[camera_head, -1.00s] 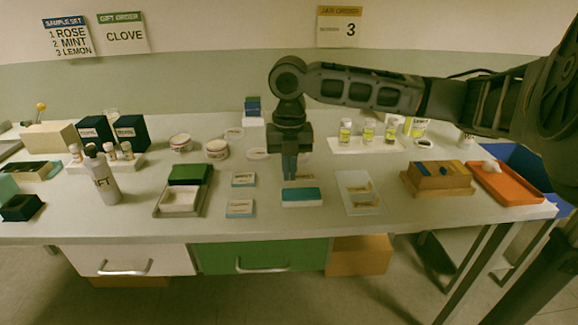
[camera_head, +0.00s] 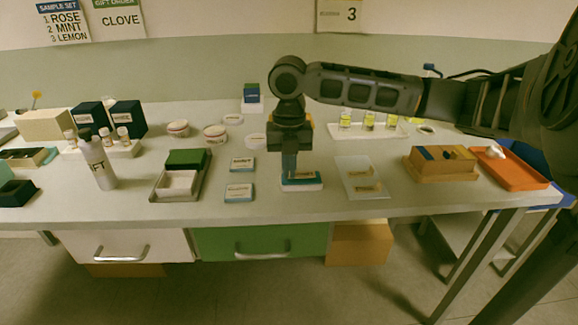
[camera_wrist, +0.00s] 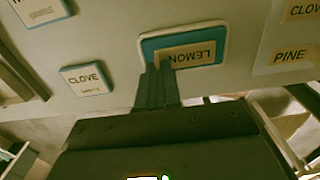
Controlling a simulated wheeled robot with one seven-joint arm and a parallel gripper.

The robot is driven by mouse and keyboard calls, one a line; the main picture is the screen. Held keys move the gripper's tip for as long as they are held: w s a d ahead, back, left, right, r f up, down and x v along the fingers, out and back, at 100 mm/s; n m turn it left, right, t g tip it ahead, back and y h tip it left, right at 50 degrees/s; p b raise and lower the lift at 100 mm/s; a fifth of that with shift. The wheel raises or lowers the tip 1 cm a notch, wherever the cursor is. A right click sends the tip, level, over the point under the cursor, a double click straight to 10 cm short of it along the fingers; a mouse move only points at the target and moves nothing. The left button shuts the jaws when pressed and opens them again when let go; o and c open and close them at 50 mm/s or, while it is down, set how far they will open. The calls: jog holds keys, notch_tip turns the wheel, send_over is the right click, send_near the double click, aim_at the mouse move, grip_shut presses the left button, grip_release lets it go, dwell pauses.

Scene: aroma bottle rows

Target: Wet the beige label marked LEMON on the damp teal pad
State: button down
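The beige label marked LEMON (camera_wrist: 190,56) lies flat over the teal pad (camera_wrist: 149,41), inside its rim, and reads upside down in the wrist view. In the head view the label (camera_head: 303,176) shows as a small beige strip on the teal pad (camera_head: 290,183), which sits on a white base. My gripper (camera_head: 289,176) points down at the pad, its fingertips at the label's left end. In the wrist view my gripper (camera_wrist: 158,72) has its fingers close together on the label's edge. The fingertips hide that end of the label.
A pale tray (camera_head: 350,189) with beige labels lies right of the pad. Two small labelled boxes, one marked CLOVE (camera_wrist: 87,79), lie to its left. A wooden block holder (camera_head: 440,166) and an orange tray (camera_head: 512,172) stand farther right. The bench front edge is close.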

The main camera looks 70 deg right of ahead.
jog(key=shift+f, duration=0.4)
dwell(1.4)
jog(key=shift+r, duration=0.15)
jog(key=shift+r+p, duration=2.55)
jog(key=shift+r, duration=0.9)
